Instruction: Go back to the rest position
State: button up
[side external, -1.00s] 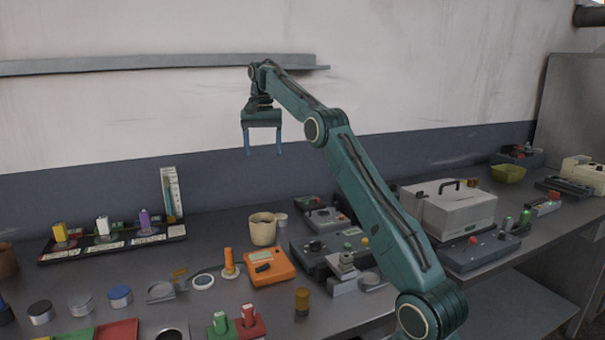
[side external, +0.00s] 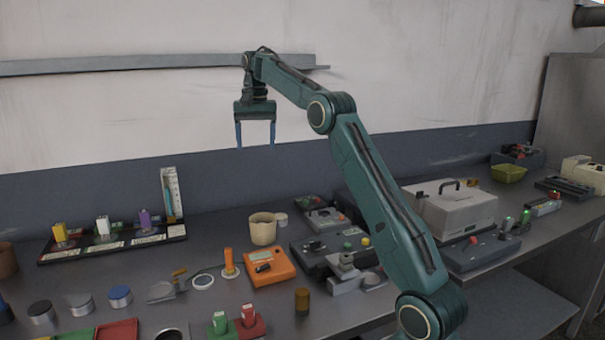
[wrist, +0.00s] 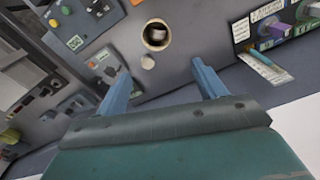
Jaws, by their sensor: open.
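My gripper (side external: 256,146) is open and empty, high above the back of the bench in the side view. Its two blue fingers point down and stand apart. In the wrist view my gripper (wrist: 163,80) also shows nothing between its fingers. An orange scale (side external: 268,268) and a beige cup (side external: 263,230) stand on the bench well below it. The cup (wrist: 146,36) shows beyond the fingers in the wrist view, with something inside it that I cannot make out.
A black rack (side external: 80,250) with yellow, white and purple blocks stands at the left. A wall shelf (side external: 150,64) runs behind my arm. A grey box (side external: 450,212) and control panels stand at the right. The air around my gripper looks clear.

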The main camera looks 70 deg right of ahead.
jog(key=s+a+r+n+t, duration=0.1)
jog(key=s+a+r+n, duration=0.15)
jog(key=a, duration=0.35)
jog(key=s+a+r+n+t, duration=0.1)
jog(key=s+a+n, duration=0.1)
jog(key=s+a, duration=0.35)
jog(key=s+a+r+n, duration=0.1)
jog(key=s+a+n, duration=0.1)
jog(key=a, duration=0.6)
jog(key=s+a+f+n+t, duration=0.1)
jog(key=s+a+f+n, duration=0.1)
jog(key=s, duration=0.4)
jog(key=s+a+f+n+t, duration=0.1)
jog(key=s+a+f+n, duration=0.1)
jog(key=s+a+f, duration=0.3)
jog(key=s+a+f+n+t, duration=0.1)
jog(key=s+a+f, duration=0.3)
jog(key=s, duration=0.4)
jog(key=shift+f+n, duration=0.45)
jog(key=shift+f, duration=0.35)
